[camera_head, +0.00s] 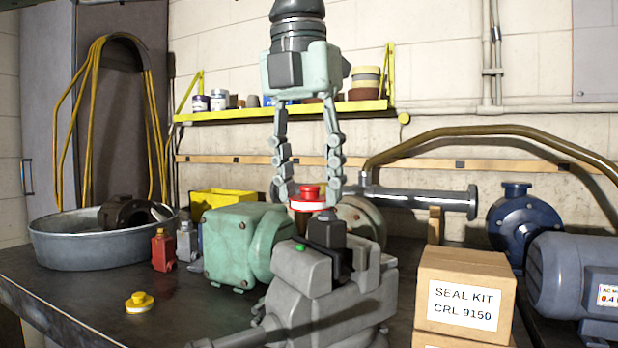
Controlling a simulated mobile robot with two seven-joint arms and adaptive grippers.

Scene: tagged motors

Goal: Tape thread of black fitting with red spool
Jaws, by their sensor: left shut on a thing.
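My left gripper (308,196) comes down from the top middle, fingers pointing down. It is shut on the red spool (309,192), which has a red top and a white band of tape. The spool is held upright between the fingertips. Just below it, slightly right, a black fitting (327,231) stands in the top of a grey vise (335,300). The spool looks close to the fitting's top; whether they touch I cannot tell. I cannot make out the fitting's thread. My right gripper is not in view.
A yellow spool (140,302) lies on the dark bench (75,285). A green motor (238,247) stands behind the vise. A metal pan (90,245) is at left. Seal kit boxes (465,292) and a blue motor (570,275) crowd the right. Bare bench lies at front left.

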